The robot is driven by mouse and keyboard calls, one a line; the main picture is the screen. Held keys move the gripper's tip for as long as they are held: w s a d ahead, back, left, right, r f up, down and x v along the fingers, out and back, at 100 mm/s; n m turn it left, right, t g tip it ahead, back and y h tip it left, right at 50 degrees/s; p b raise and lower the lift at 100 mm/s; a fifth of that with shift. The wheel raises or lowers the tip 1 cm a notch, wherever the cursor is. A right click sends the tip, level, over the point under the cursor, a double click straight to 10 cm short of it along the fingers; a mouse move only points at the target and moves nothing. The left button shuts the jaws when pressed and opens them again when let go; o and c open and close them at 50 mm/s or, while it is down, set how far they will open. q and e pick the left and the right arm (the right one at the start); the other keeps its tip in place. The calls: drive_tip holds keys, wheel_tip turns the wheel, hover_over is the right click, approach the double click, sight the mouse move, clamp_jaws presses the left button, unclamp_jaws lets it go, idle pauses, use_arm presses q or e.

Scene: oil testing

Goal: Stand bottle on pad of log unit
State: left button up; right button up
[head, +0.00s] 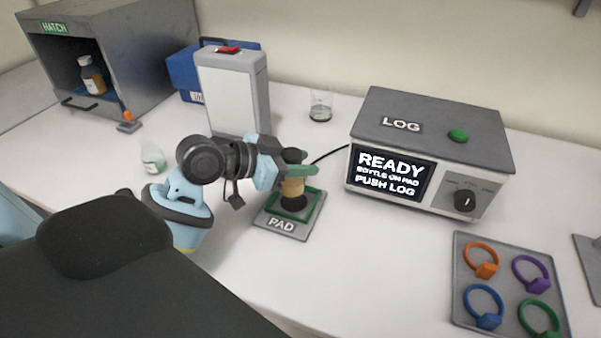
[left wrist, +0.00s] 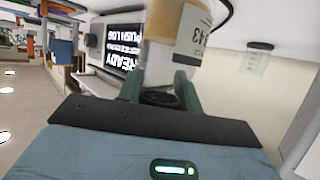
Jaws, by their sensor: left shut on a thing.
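My left gripper (head: 299,171) is shut on a bottle (head: 292,188) with a dark cap and amber contents. The green fingers hold it near the cap, and it looks upright over the pad (head: 281,225) in the head view. I cannot tell for sure whether its base touches the pad. In the left wrist view the bottle (left wrist: 177,45) shows its pale label beyond the fingers (left wrist: 160,92). The log unit (head: 430,145) stands right of the pad, its screen reading READY, BOTTLE ON PAD, PUSH LOG. A green button (head: 458,135) is on its top. My right gripper is not in view.
A grey hatch box (head: 125,45) with another bottle (head: 92,75) inside stands at back left. A white-grey device (head: 232,92), a glass beaker (head: 320,105) and a small flask (head: 153,158) stand around. A tray (head: 466,300) of coloured rings lies front right.

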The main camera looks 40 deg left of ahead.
use_arm(q)
drive_tip(key=shift+w+d, duration=0.1)
drive_tip(key=shift+w, duration=0.15)
drive_tip(key=shift+f, duration=0.15)
wheel_tip(320, 180, down, 3)
drive_tip(key=shift+f, duration=0.25)
drive_tip(key=o, duration=1)
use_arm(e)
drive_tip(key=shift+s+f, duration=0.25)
